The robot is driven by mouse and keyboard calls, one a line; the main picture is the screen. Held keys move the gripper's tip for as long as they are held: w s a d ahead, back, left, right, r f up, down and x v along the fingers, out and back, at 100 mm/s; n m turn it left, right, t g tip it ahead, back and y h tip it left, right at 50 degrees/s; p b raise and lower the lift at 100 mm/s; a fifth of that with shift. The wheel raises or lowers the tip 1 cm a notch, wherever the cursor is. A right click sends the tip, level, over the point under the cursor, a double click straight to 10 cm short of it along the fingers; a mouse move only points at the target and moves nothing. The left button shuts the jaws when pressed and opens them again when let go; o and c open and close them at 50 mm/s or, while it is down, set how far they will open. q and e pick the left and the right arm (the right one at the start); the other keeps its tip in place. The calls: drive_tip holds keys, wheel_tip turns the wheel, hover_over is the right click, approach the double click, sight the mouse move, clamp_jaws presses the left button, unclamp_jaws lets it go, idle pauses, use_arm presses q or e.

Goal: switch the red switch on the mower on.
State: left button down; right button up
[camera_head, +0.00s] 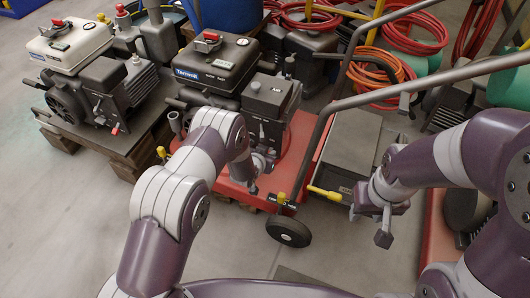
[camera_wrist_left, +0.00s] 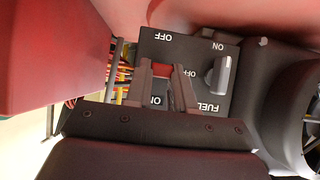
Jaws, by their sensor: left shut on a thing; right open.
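The mower has a red deck (camera_head: 232,190), a black engine and a long grey handle. In the left wrist view a black panel (camera_wrist_left: 192,45) carries the words ON, OFF and FUEL, upside down. The red switch (camera_wrist_left: 162,69) shows between my left gripper's fingers (camera_wrist_left: 164,78), partly hidden by them. My left gripper (camera_head: 256,174) is closed on the switch at the mower's engine side; its position is hard to read. A silver fuel knob (camera_wrist_left: 218,75) stands beside it, apart from the fingers. My right gripper (camera_head: 370,223) is open and empty, right of the mower.
A cream-topped engine (camera_head: 68,46) stands on a pallet at the left. Orange and red hoses (camera_head: 378,78) are behind. The floor in front is clear.

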use_arm(q)
drive_tip(key=shift+s+a+f, duration=0.1)
drive_tip(key=shift+s+f, duration=0.05)
drive_tip(key=shift+f, duration=0.05)
drive_tip(key=c, duration=1)
unclamp_jaws()
drive_tip(key=shift+o, duration=0.2)
drive_tip(key=shift+r, duration=0.1)
drive_tip(key=p+v, duration=0.6)
drive_tip(key=v, duration=0.6)
drive_tip(key=shift+s+r, duration=0.25)
drive_tip(key=shift+r, duration=0.05)
drive_tip(key=shift+a, duration=0.15)
